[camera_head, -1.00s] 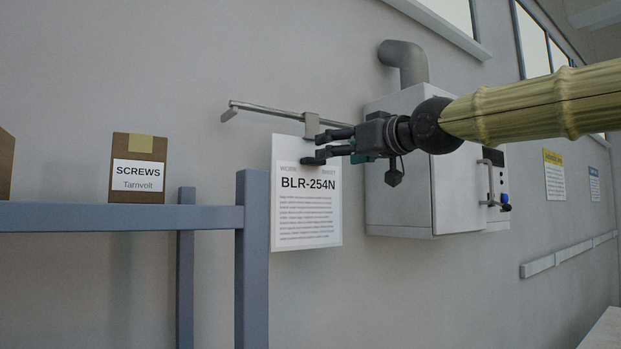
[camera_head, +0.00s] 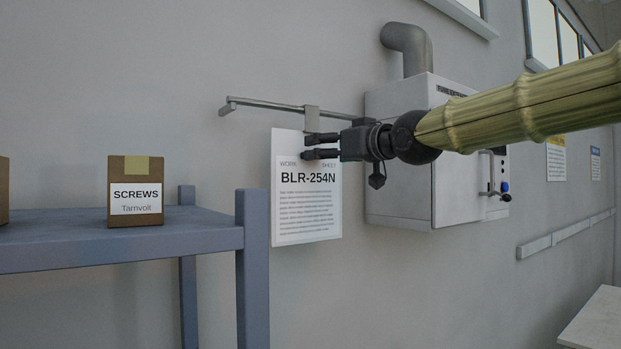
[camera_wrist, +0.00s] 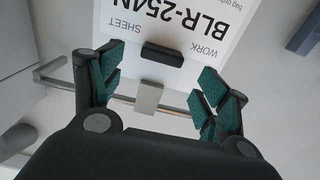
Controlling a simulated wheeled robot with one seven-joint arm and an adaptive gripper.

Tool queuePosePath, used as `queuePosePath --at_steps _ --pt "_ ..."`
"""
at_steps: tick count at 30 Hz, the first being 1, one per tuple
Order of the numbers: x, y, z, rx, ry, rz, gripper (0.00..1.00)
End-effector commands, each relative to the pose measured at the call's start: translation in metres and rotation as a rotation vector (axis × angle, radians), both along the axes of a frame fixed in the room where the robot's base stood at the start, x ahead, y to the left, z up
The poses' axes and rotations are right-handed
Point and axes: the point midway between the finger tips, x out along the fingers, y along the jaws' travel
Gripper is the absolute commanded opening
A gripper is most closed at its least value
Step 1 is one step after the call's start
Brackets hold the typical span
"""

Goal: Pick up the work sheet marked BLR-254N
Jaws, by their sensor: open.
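The white work sheet (camera_head: 307,215) marked BLR-254N hangs upright in front of the wall, below a grey clip (camera_head: 312,118) on a metal rail (camera_head: 270,105). My gripper (camera_head: 306,146) is open at the sheet's upper right, pointing left, with its fingers overlapping the sheet's top in the head view. In the wrist view, the sheet (camera_wrist: 215,25) appears upside down beyond the open green-padded fingers (camera_wrist: 155,70). A small dark block (camera_wrist: 175,53) at the sheet's top edge and the grey clip (camera_wrist: 150,97) lie between the fingers. Contact with the sheet cannot be told.
A blue-grey shelf (camera_head: 70,240) stands left of the sheet, carrying a SCREWS box (camera_head: 135,192). A white wall cabinet (camera_head: 400,190) with a bent pipe (camera_head: 408,45) is just right of the sheet. A pale surface (camera_head: 598,325) shows at lower right.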

Motion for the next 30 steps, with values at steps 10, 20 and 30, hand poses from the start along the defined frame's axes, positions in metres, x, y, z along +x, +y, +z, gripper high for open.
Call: queuePosePath --at_steps 10,20,30 --pt "0.033 0.023 -0.004 -0.003 0.002 -0.001 0.75" --pt "0.037 0.027 -0.006 -0.001 0.001 0.0 0.68" --pt "0.037 0.026 -0.006 -0.001 0.001 0.0 0.06"
